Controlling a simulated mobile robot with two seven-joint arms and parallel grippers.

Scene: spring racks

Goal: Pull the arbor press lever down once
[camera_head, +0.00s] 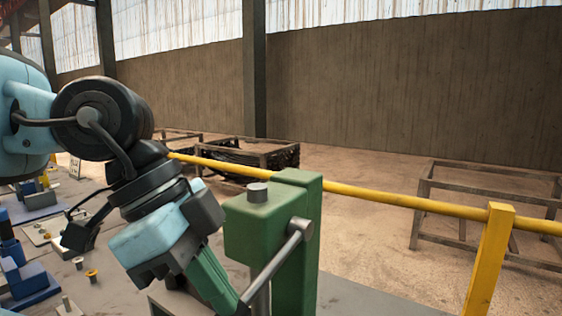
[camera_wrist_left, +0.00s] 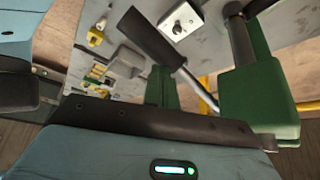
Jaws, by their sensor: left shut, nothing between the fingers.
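The green arbor press (camera_head: 297,212) stands right of my left gripper in the head view, with a grey ram top (camera_head: 257,192). Its lever (camera_head: 275,262) is a grey rod slanting down and left from the hub, its lower end near the bottom edge. In the left wrist view, the press (camera_wrist_left: 258,108) is at the right, and the lever's dark grip (camera_wrist_left: 150,38) is above the fingers. My left gripper (camera_head: 222,290) points down beside the lever, its green fingers (camera_wrist_left: 158,88) shut and empty. Whether they touch the lever I cannot tell. My right gripper is not in view.
A grey bench (camera_head: 95,285) with blue fixtures (camera_head: 28,280) and small brass parts (camera_head: 92,274) lies at the left. A yellow rail (camera_head: 370,195) runs behind the press to a yellow post (camera_head: 490,260). Metal frames (camera_head: 480,172) stand on the floor beyond.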

